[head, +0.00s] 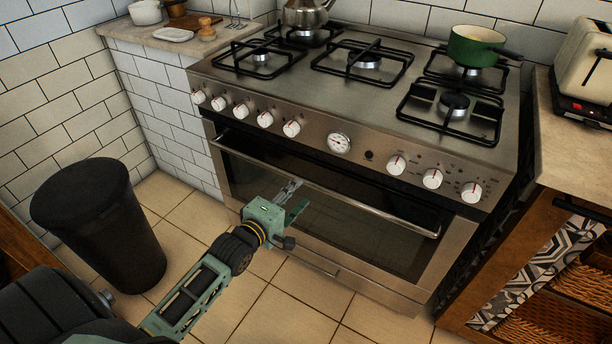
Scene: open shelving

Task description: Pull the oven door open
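The oven door (375,243) is the wide front of a stainless steel stove, with a dark glass window. It looks closed. A long metal bar handle (370,208) runs across its top, below the control knobs. My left gripper (302,191) is in front of the door, left of its middle, with its fingertips close to the handle. Its two fingers are apart and I see nothing held between them. I cannot tell whether a finger touches the handle. My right gripper is not in view.
A black bin (100,225) stands on the tiled floor at left. A green pot (474,46) and a kettle (306,12) sit on the hob. A wooden cabinet with baskets (555,320) is at right, under a toaster (585,70). Floor before the oven is clear.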

